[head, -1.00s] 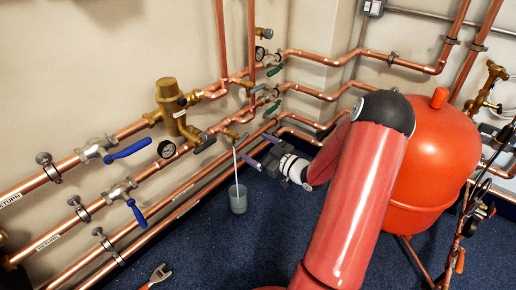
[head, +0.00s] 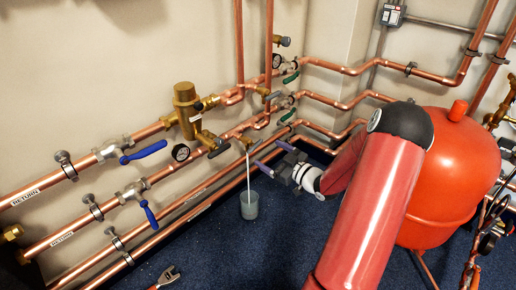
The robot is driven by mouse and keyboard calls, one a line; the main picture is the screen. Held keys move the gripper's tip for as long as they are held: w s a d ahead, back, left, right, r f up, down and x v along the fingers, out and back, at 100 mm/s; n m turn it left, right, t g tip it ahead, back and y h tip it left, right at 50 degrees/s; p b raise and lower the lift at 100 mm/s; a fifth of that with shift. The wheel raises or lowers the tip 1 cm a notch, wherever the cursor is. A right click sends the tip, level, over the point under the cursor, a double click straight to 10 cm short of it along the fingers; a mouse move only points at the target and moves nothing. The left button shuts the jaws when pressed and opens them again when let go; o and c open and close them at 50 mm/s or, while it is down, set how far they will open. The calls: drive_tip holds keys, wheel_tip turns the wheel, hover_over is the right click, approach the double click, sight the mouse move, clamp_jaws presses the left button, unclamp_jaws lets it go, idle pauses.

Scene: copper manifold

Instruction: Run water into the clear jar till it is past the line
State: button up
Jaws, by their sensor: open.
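The clear jar (head: 249,207) stands upright on the blue carpet below the copper pipes and looks greyish. A thin pale stream (head: 248,172) runs straight down into it from a small brass tap (head: 247,142) on the lower pipework. The jar is too small in the picture to tell its line or the water level. My gripper (head: 266,152), with purple fingers, is open just right of the tap and stream, above and right of the jar. I see nothing between its fingers, and I cannot tell if it touches the tap.
Blue-handled valves (head: 143,152) and a brass mixing valve (head: 187,108) are on the pipes to the left. A red tank (head: 450,165) stands at the right. The carpet right of the jar is clear.

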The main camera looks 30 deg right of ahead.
sight(257, 147)
drive_tip(key=shift+w+a+f+p, duration=0.15)
drive_tip(key=shift+w+p, duration=0.3)
drive_tip(key=shift+w, duration=0.05)
drive_tip(key=shift+w+a+f+p, duration=0.1)
drive_tip(key=shift+w+a+p, duration=0.05)
drive_tip(key=shift+w+p, duration=0.3)
drive_tip(key=x, duration=0.7)
drive_tip(key=shift+w+a+b, duration=0.1)
drive_tip(key=shift+w+b, duration=0.25)
drive_tip(key=shift+b, duration=0.05)
